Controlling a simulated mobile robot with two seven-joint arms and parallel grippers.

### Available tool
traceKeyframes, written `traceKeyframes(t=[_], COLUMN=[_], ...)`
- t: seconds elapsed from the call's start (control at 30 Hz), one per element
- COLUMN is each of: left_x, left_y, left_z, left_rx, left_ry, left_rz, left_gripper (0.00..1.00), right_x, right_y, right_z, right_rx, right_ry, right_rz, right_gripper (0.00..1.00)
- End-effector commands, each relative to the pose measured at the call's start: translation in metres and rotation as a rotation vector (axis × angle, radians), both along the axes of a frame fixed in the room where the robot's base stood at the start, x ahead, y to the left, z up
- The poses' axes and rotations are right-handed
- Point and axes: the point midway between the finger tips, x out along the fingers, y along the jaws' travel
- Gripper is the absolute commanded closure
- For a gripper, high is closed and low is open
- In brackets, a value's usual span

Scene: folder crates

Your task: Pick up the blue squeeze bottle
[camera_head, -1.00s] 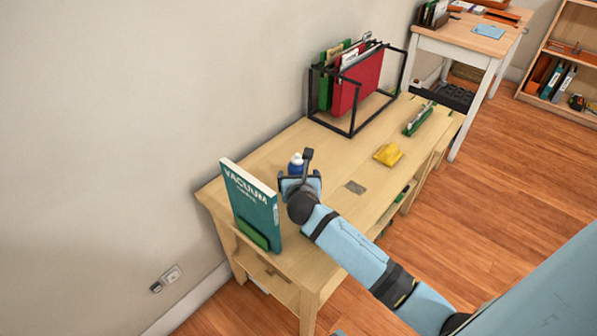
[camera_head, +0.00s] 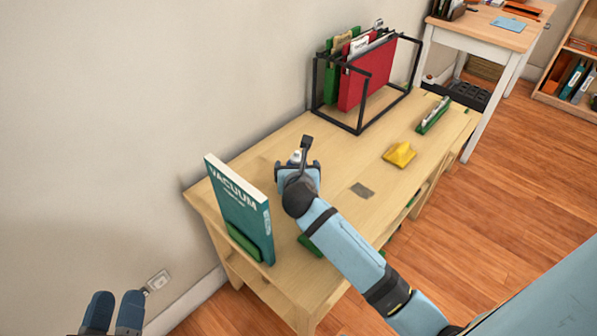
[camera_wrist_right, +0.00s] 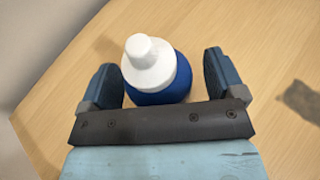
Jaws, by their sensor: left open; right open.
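The blue squeeze bottle (camera_wrist_right: 172,92) with a white cap stands upright on the wooden desk. In the right wrist view it is between the two fingers of my right gripper (camera_wrist_right: 163,75), with gaps on both sides. In the head view the right gripper (camera_head: 298,168) hides most of the bottle, and only its white cap (camera_head: 296,156) shows. My right gripper is open. My left gripper (camera_head: 115,305) is open and empty at the bottom left of the head view, away from the desk and bottle.
A teal VACUUM book (camera_head: 240,213) stands by a green bookend (camera_head: 243,241) at the desk's (camera_head: 270,272) left end. A black wire rack (camera_head: 337,122) with folders is behind. A grey patch (camera_head: 362,190) is nearby.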

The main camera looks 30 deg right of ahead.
Motion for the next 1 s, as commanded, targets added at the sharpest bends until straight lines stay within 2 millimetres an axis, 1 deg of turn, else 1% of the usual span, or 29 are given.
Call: traceKeyframes(t=[0.2, 0.37, 0.4, 0.47, 0.5, 0.77, 0.93, 0.97, 1.0], left_x=[0.0, 0.0, 0.0, 0.0, 0.0, 0.0, 0.001, 0.002, 0.002], left_y=[0.0, 0.0, 0.0, 0.0, 0.0, 0.0, 0.001, 0.002, 0.004], left_z=[0.001, 0.001, 0.001, 0.001, 0.001, 0.001, 0.0, -0.002, -0.009], left_rx=[-0.001, 0.0, 0.0, 0.0, 0.0, 0.002, 0.022, 0.031, 0.047], left_ry=[-0.001, -0.001, 0.0, 0.0, 0.0, 0.001, 0.021, 0.032, 0.062], left_rz=[-0.001, 0.0, 0.0, 0.0, -0.001, 0.0, 0.004, 0.006, 0.014], left_gripper=[0.57, 0.57, 0.57, 0.57, 0.57, 0.57, 0.57, 0.57, 0.57], right_x=[0.0, 0.0, 0.0, 0.0, 0.0, 0.0, 0.001, 0.001, 0.001], right_y=[0.0, 0.0, 0.0, 0.0, 0.0, 0.0, -0.001, -0.001, -0.001], right_z=[0.0, 0.0, 0.0, 0.0, 0.001, 0.003, 0.016, 0.02, 0.027], right_rx=[0.0, 0.0, 0.0, 0.0, 0.0, 0.0, -0.002, -0.002, -0.003], right_ry=[0.0, 0.0, 0.0, 0.0, 0.0, -0.001, -0.001, -0.002, -0.003], right_rz=[0.0, 0.0, 0.0, 0.0, 0.0, 0.0, -0.001, -0.001, 0.001], right_gripper=[0.12, 0.49, 0.58, 0.72, 0.74, 0.74, 0.74, 0.74, 0.74])
